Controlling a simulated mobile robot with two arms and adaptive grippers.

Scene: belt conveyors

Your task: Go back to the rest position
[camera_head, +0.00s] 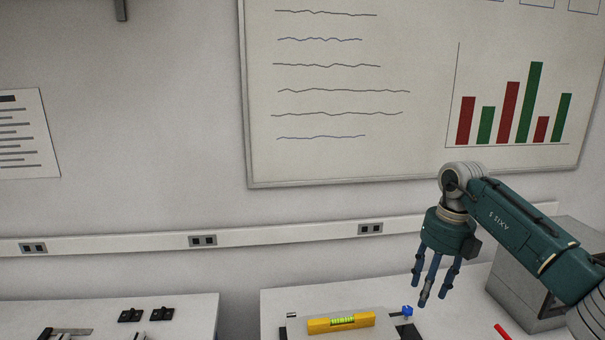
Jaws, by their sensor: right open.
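My right gripper (434,281) is open and empty, pointing down above the right-hand white table (462,321). Its teal arm comes in from the right edge. A yellow spirit level (341,323) with a green vial lies on a light plate or device on that table, left of the gripper and apart from it. A small blue knob (407,311) shows between the level and the gripper. My left gripper is not in view.
A grey box-like machine (520,295) stands behind my right arm. A red object (503,332) lies at the front. The left table (190,315) holds black clamps (161,314) and a caliper-like tool (66,332). A gap separates the tables. A whiteboard (330,165) hangs behind.

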